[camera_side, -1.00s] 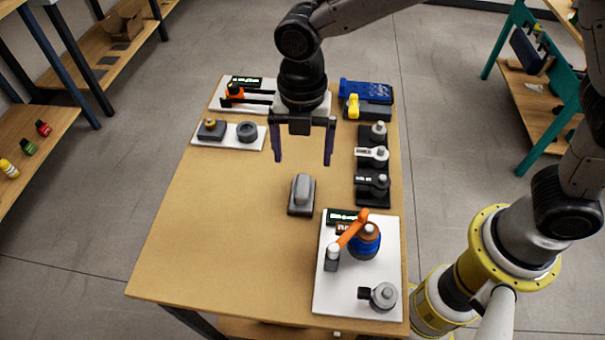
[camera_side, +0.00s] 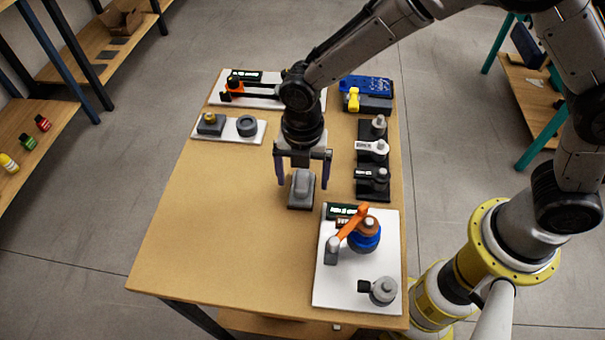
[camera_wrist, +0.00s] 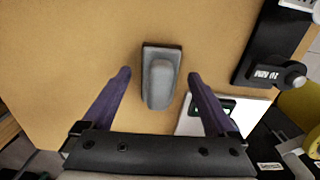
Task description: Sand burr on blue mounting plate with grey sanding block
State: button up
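The grey sanding block (camera_side: 301,187) stands on the wooden table near its middle. It has a rounded light grey grip on a darker base. It also shows in the wrist view (camera_wrist: 160,82), ahead of and between the fingertips. My gripper (camera_side: 303,184) is open above the block, with one purple finger on each side of it. In the wrist view my gripper (camera_wrist: 158,75) holds nothing, with gaps on both sides of the block. The blue mounting plate (camera_side: 367,86) appears to be the blue piece at the table's back right, on a dark base with a yellow clamp (camera_side: 353,100). Any burr is too small to tell.
A white board (camera_side: 335,285) at front right carries an orange-armed device (camera_side: 352,227). A black rack (camera_side: 361,188) with several grey-knobbed tools stands right of my gripper. A small white tray (camera_side: 228,139) is at the left. The table's front left is clear.

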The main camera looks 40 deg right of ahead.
grip_shut()
jog(key=shift+c, duration=1.6)
grip_release()
jog(key=shift+r, duration=0.3)
grip_shut()
